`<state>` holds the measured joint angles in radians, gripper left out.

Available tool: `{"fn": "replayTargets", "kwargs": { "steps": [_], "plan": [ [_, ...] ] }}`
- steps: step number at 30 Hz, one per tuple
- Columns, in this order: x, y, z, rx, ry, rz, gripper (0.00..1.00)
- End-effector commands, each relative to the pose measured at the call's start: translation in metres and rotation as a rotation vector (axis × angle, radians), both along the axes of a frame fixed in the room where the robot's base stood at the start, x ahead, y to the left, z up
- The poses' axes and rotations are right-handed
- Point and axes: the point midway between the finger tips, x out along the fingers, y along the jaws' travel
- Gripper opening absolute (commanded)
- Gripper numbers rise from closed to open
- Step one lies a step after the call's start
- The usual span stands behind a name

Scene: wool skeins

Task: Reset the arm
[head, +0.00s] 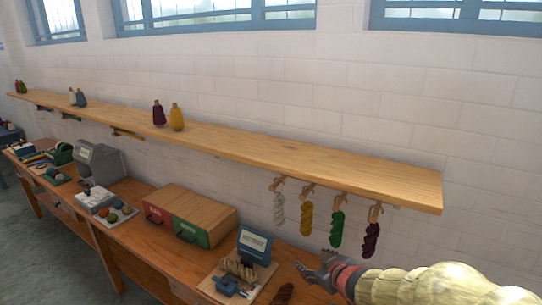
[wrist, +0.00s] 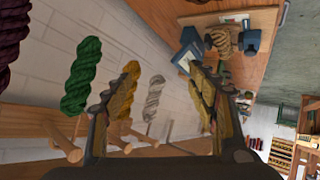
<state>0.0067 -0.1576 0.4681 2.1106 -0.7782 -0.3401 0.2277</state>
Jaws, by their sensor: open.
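My gripper (head: 318,270) is at the lower right of the head view, in front of the hanging skeins and above the workbench. In the wrist view my gripper (wrist: 163,100) has its two fingers wide apart with nothing between them held. Four pegs under the shelf carry skeins: white (head: 279,208), yellow (head: 306,218), green (head: 337,228) and dark purple (head: 371,240). In the wrist view the green skein (wrist: 82,75) and purple skein (wrist: 12,35) hang left of the fingers. The yellow skein is partly hidden behind the left finger.
A long wooden shelf (head: 330,165) runs along the wall above the bench, close to my arm.

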Motion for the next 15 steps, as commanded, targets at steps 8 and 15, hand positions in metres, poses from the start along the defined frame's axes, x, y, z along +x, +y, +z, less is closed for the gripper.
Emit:
{"fn": "replayTargets", "kwargs": {
  "steps": [8, 15],
  "plan": [
    [-0.112, -0.084, 0.087, -0.020, 0.143, -0.394, 0.58],
    [-0.248, -0.083, 0.101, 0.094, 0.371, -0.540, 0.58]
  ]
}}
